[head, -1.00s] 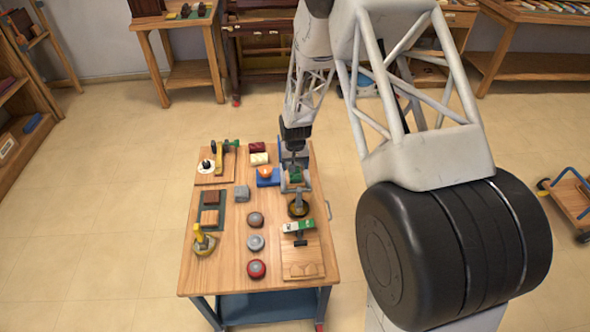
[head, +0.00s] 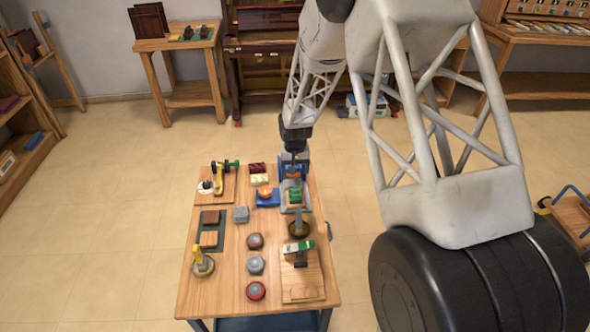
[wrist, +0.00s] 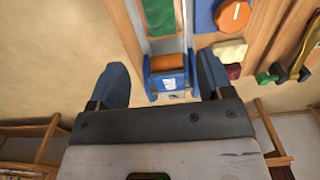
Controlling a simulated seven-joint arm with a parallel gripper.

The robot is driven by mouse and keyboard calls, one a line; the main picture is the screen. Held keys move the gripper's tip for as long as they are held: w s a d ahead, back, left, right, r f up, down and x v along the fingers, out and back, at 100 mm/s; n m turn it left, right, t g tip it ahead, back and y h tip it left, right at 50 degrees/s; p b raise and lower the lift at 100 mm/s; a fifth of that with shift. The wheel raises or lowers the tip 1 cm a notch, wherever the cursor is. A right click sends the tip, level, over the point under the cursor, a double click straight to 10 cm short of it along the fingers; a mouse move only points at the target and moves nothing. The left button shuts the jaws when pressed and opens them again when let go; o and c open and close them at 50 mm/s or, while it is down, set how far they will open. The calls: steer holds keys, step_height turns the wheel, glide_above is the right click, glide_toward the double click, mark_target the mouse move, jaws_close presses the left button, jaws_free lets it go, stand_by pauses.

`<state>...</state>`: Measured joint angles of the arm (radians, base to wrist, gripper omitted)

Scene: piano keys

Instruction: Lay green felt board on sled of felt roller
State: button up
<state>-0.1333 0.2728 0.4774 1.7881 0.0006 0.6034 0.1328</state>
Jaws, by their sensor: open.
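The felt roller (head: 285,166) is a blue frame with an orange roll at the far right of the wooden table; its roll shows in the wrist view (wrist: 168,62). Its light grey sled (wrist: 166,46) extends from it toward the table's front. The green felt board (head: 295,196) appears to lie on this sled, and its end shows at the top of the wrist view (wrist: 158,16). My gripper (head: 294,158) is open and empty above the roller. Its two fingers (wrist: 162,64) appear on either side of the roller in the wrist view, clear of the board.
A blue block with an orange knob (wrist: 234,16) is beside the sled. Red and cream blocks (head: 258,174) lie near it. A round brass-coloured stand (head: 299,229) is in front of the sled. Several round weights (head: 255,265) stand mid-table.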

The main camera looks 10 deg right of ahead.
stand_by(0.5)
steer(key=s+d+r+t, duration=0.1)
steer(key=s+d+r, duration=0.2)
steer(key=s+r, duration=0.75)
steer(key=s+d+r, duration=0.3)
steer(key=s+r, duration=0.4)
steer(key=r, duration=0.7)
steer(key=s+d+r, duration=0.2)
steer(key=s+r, duration=0.2)
steer(key=s, duration=0.9)
steer(key=s+d+r+t, duration=0.1)
steer(key=s+r, duration=0.4)
steer(key=s, duration=0.9)
steer(key=shift+s+d+r+t, duration=0.2)
steer(key=shift+s+d+t, duration=0.1)
steer(key=shift+d, duration=0.4)
